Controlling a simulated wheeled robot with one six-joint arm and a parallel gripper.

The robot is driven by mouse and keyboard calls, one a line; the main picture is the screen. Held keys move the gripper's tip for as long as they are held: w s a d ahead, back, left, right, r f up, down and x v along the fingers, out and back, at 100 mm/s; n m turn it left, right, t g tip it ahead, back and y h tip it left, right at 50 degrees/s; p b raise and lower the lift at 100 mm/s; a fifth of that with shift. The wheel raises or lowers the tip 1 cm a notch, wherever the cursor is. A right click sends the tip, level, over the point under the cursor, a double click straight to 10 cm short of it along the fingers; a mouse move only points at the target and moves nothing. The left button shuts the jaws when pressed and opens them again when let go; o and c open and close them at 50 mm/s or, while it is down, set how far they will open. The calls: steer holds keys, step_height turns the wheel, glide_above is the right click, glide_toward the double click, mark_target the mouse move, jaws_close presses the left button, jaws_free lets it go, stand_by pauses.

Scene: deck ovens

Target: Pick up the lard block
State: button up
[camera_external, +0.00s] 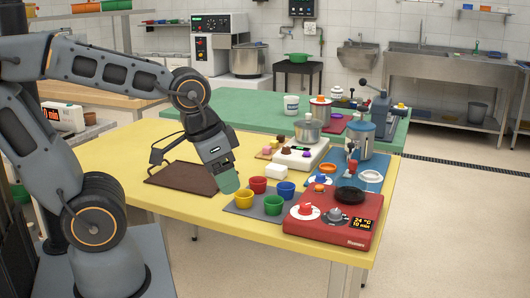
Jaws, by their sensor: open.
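Nothing shows held in the gripper.
A grey mat (236,208) with several coloured cups stands in front of the gripper. A brown board (190,178) lies to its left. A red heating device (305,222) stands at the right front. The white device (303,156) is just behind the block.

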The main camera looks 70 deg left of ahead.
stand_by(0.3)
steer(key=shift+o, duration=1.3)
